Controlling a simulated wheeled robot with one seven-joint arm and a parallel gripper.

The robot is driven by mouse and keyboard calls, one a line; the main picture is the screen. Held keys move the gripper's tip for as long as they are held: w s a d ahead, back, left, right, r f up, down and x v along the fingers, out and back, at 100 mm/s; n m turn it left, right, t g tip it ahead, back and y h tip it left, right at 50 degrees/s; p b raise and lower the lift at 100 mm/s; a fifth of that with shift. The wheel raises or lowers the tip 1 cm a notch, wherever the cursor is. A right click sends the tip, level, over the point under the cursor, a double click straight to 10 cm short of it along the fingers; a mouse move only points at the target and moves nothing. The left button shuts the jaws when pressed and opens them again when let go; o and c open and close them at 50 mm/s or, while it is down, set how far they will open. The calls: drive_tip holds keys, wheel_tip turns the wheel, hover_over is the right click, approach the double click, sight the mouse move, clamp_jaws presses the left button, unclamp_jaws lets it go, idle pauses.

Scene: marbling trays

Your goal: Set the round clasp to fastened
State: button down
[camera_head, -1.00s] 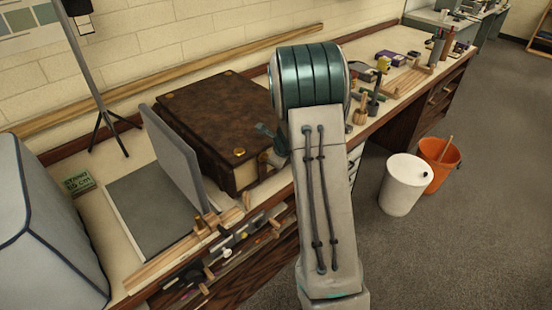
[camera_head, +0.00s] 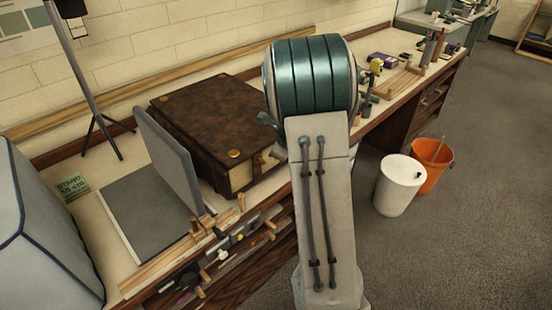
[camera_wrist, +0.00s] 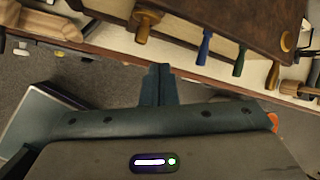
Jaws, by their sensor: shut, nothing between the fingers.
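A thick brown leather-covered book or case (camera_head: 205,115) lies on the bench, with round brass-coloured discs on its cover. The disc at its near corner (camera_head: 234,154) is the likeliest round clasp; a small strap-like piece (camera_head: 258,161) is on the side below. I cannot tell whether it is fastened. In the wrist view, the brown cover (camera_wrist: 235,15) is at the top, with a round disc (camera_wrist: 287,41) at its right corner. My gripper (camera_wrist: 158,72) is shut and empty, its tips by the bench edge, apart from the disc. My arm hides much of it in the head view.
Tools with a blue handle (camera_wrist: 205,46) and a green handle (camera_wrist: 240,62) lie along the bench edge near my fingers. A grey upright panel (camera_head: 168,160) stands left of the book. A white bin (camera_head: 399,185) and an orange bucket (camera_head: 432,165) stand on the floor.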

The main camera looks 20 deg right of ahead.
drive_tip(key=r, duration=0.3)
drive_tip(key=shift+s+r, duration=0.15)
drive_tip(key=shift+s, duration=0.15)
